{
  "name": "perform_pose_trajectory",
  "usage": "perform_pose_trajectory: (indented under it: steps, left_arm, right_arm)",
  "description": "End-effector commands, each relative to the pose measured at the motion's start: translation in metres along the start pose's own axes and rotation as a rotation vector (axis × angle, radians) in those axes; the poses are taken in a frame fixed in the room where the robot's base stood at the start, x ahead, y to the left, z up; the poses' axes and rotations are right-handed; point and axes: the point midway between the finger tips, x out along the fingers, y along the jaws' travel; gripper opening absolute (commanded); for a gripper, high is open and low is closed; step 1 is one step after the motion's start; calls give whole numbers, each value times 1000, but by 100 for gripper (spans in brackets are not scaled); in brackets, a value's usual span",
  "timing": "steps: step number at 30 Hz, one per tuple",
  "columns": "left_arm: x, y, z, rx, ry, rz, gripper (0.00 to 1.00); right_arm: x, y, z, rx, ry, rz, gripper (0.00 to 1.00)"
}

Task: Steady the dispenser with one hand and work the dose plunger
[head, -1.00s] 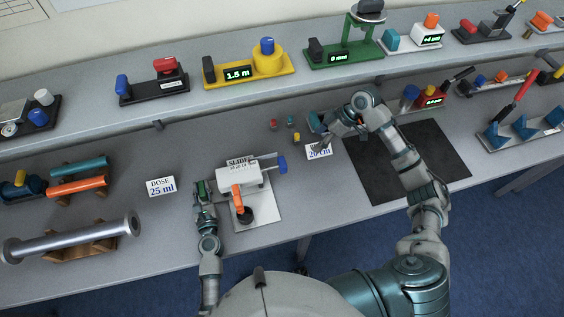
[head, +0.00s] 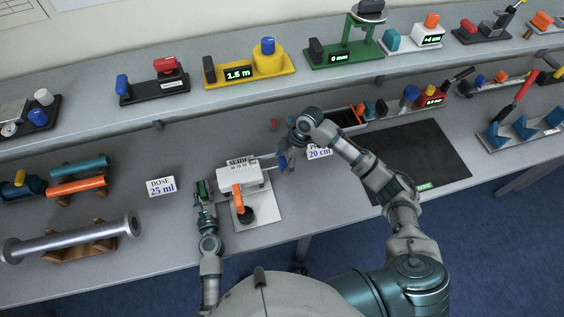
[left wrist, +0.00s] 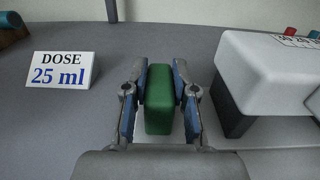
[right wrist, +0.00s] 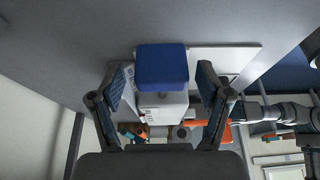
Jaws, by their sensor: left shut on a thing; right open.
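The white dispenser (head: 238,176) stands on a pale base plate (head: 266,208) at the table's front, with an orange spout lever (head: 237,198) and a dark cup below it. My left gripper (left wrist: 160,105) is shut on the green grip (left wrist: 158,98) at the dispenser's left side. The blue plunger knob (right wrist: 162,66) sits on the dispenser's right side. My right gripper (right wrist: 160,90) is open, with its fingers on either side of the knob and a gap at each side. In the head view my right gripper (head: 288,160) partly hides the knob.
A card reading DOSE 25 ml (head: 161,187) stands left of the dispenser. A dark mat (head: 430,155) lies to the right, and a steel pipe (head: 70,240) rests on wooden supports at the left.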

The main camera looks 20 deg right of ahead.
Motion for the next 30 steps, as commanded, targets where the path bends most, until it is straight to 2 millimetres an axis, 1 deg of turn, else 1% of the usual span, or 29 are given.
perform_pose_trajectory:
  steps: [3, 11, 12, 14, 15, 17, 18, 21, 26, 29, 30]
  left_arm:
    - [0, 0, 0, 0, 0, 1, 0]
    - [0, 0, 0, 0, 0, 1, 0]
    - [0, 0, 0, 0, 0, 1, 0]
    - [0, 0, 0, 0, 0, 1, 0]
    - [0, 0, 0, 0, 0, 1, 0]
    - [0, 0, 0, 0, 0, 1, 0]
    - [0, 0, 0, 0, 0, 1, 0]
    - [0, 0, 0, 0, 0, 1, 0]
    - [0, 0, 0, 0, 0, 0, 0]
    - [0, -1, 0, 0, -1, 0, 0]
    - [0, -1, 0, 0, -1, -1, 0]
  right_arm:
    - [7, 0, 0, 0, 1, 2, 77]
    - [9, 0, 0, 1, 1, 2, 77]
    - [9, 0, 0, 1, 1, 2, 72]
    - [9, 0, 1, 1, 1, 2, 57]
    - [9, 0, 1, 1, 1, 2, 47]
    - [9, 0, 1, 1, 1, 2, 32]
    - [9, 1, 1, 1, 1, 2, 22]
    - [8, 1, 1, 1, 1, 2, 0]
    - [10, 1, -3, 1, 2, 3, 0]
    - [15, 1, -14, -1, 4, 2, 0]
    - [18, 1, -21, 0, 4, 1, 0]
